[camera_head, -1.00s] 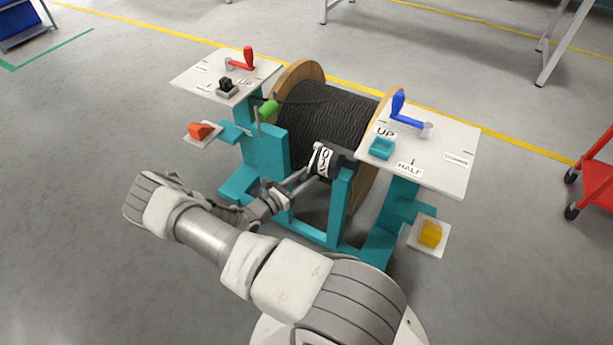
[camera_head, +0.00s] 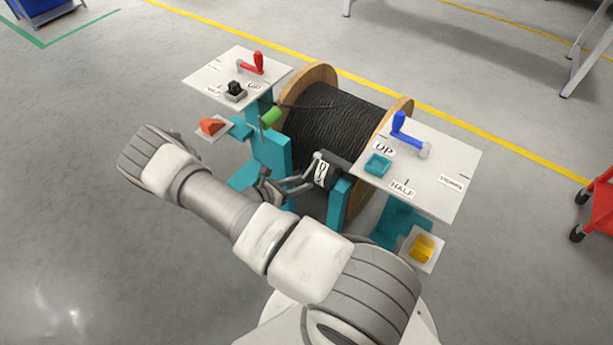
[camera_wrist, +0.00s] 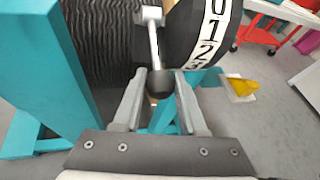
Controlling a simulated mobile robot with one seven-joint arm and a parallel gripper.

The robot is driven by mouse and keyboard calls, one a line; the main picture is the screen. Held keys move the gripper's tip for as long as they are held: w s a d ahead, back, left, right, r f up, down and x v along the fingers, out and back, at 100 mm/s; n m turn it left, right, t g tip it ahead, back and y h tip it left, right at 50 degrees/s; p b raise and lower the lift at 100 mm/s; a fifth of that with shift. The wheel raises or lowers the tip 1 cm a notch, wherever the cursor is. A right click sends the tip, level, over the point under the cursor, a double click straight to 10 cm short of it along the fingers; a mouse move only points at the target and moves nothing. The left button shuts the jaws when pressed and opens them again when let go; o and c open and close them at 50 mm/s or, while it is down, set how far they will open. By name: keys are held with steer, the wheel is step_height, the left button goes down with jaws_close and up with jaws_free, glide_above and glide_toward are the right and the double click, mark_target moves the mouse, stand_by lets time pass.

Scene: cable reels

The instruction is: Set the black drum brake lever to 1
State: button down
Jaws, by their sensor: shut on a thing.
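The brake lever (camera_wrist: 153,38) is a pale grey rod with a black ball knob (camera_wrist: 159,84) at its end. It stands beside the black brake drum (camera_wrist: 185,35), which carries a white number strip (camera_wrist: 214,33) showing 0, 1, 2 and 3. The drum also shows in the head view (camera_head: 333,168), in front of the cable reel. My gripper (camera_wrist: 160,88) is shut on the knob, one finger on each side. It shows small in the head view (camera_head: 296,186). I cannot tell which number the lever points at.
A teal stand (camera_head: 270,150) holds the wooden reel of black cable (camera_head: 335,118). White panels with a red crank (camera_head: 256,63) and a blue crank (camera_head: 405,130) flank it. A yellow block (camera_head: 423,247) sits low at right. Open floor lies to the left.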

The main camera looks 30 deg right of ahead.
mark_target(300, 180)
steer(key=r+y+p, duration=0.2)
steer(key=p, duration=0.1)
steer(key=r+g+y+p, duration=0.1)
steer(key=r+p, duration=0.1)
steer(key=p, duration=0.1)
steer(key=shift+s+a+r+n+y, duration=0.1)
steer(key=shift+a+r+n+y, duration=0.1)
steer(key=shift+n+y, duration=0.15)
steer(key=r+y+p, duration=0.1)
steer(key=r+g+y+p, duration=0.1)
steer(key=y+p, duration=0.1)
steer(key=shift+d+n, duration=0.15)
steer(key=shift+n, duration=0.1)
steer(key=shift+p, duration=0.3)
steer(key=shift+c, duration=2.3)
jaws_free()
steer(key=p+v, duration=0.2)
steer(key=v, duration=1.5)
steer(key=shift+r, duration=0.25)
